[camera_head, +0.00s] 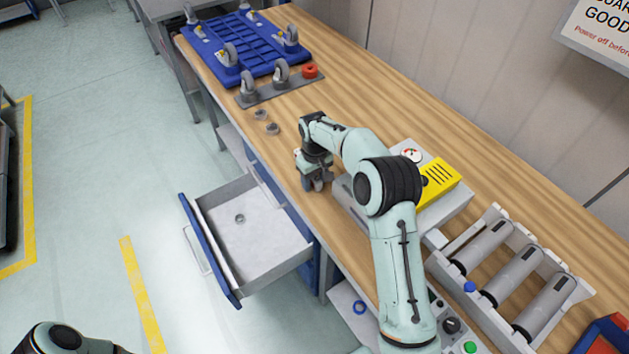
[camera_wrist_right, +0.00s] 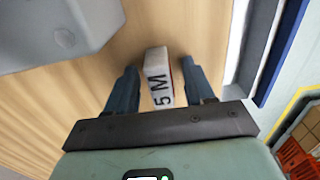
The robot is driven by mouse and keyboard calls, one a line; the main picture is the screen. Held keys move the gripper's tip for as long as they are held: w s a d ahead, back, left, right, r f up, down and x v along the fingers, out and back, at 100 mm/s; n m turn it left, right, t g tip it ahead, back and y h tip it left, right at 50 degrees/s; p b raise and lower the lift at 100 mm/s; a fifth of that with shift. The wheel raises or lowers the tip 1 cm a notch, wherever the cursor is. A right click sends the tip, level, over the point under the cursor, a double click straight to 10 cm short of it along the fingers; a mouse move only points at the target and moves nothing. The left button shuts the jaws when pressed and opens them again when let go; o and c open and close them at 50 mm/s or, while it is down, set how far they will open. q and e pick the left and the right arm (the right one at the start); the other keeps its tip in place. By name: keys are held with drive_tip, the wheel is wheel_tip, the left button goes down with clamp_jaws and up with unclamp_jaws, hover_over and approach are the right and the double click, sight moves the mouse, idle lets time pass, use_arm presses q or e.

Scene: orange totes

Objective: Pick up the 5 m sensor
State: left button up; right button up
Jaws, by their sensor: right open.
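The 5 m sensor (camera_wrist_right: 158,72) is a small pale block marked "5 M" in black, with a thin red edge on its right side. In the right wrist view it lies on the wooden bench between the two dark fingers of my right gripper. Narrow gaps show on both sides, so the fingers are open around it. My left gripper is out of view.
An open drawer (camera_head: 258,222) holding a small ring juts out below the bench. A grey box with a yellow panel (camera_head: 438,180) stands right of my gripper, then a roller rack (camera_head: 506,270). A blue caster-wheeled platform (camera_head: 245,50) lies at the far end.

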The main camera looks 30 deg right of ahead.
clamp_jaws()
drive_tip(key=shift+r, duration=0.1)
